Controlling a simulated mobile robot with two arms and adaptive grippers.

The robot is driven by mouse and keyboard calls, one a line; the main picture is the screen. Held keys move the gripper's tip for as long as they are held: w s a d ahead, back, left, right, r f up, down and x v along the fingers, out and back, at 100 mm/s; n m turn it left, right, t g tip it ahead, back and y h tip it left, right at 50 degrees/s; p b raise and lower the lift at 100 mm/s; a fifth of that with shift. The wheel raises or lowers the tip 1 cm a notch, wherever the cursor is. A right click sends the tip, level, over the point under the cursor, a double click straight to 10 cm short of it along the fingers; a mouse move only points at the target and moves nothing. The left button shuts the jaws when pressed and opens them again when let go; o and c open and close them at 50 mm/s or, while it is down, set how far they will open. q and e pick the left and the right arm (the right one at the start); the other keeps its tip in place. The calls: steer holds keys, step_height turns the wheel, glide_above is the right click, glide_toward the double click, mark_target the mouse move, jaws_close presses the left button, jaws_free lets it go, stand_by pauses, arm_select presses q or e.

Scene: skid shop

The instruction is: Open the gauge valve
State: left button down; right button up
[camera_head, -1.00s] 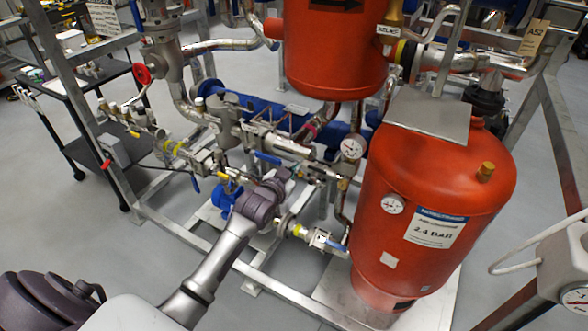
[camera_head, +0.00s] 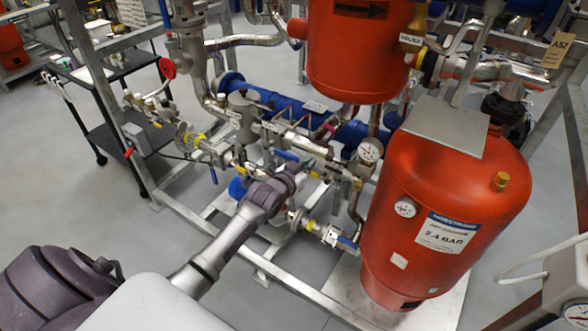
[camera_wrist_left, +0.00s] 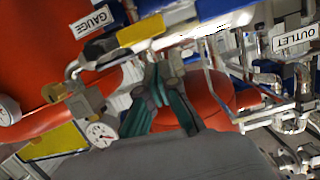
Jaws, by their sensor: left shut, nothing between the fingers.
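The round white gauge (camera_head: 370,151) sits on the pipework just left of the large red vessel. The wrist view shows a white dial (camera_wrist_left: 101,132) beside a brass-coloured fitting (camera_wrist_left: 82,98), with a white GAUGE tag (camera_wrist_left: 90,21) above. I cannot make out for certain which part is the gauge valve's handle, or its position. My left gripper (camera_head: 308,168) reaches into the pipes, left of the gauge and apart from it. In the wrist view its dark green fingers (camera_wrist_left: 161,68) are together with nothing between them. My right gripper is out of view.
The red 2.4 BAR vessel (camera_head: 450,205) stands close on the right. A blue horizontal cylinder (camera_head: 345,130) and several pipes lie behind the gripper. An OUTLET tag (camera_wrist_left: 296,40) hangs at the wrist view's right.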

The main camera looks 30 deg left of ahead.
arm_select(q)
steer(key=r+b+v, duration=0.1)
steer(key=v, duration=0.8)
steer(key=s+d+f+g, duration=0.1)
steer(key=s+f+g, duration=0.2)
steer(key=s+f, duration=0.85)
steer(key=s+f+g, duration=0.3)
steer(key=f+g, duration=0.1)
steer(key=f, duration=1.6)
steer(key=s+d+f+g, duration=0.2)
steer(key=s+f, duration=0.4)
steer(key=s, duration=0.5)
steer(key=s+d+f+m+g, duration=0.1)
steer(key=s+d+f+g, duration=0.1)
steer(key=s+f, duration=0.4)
steer(key=s+d+f+g, duration=0.3)
steer(key=s+f, duration=0.4)
steer(key=s, duration=0.9)
steer(key=shift+s+d, duration=0.35)
steer(key=shift+s, duration=0.05)
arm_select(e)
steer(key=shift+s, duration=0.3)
arm_select(q)
steer(key=shift+f, duration=0.1)
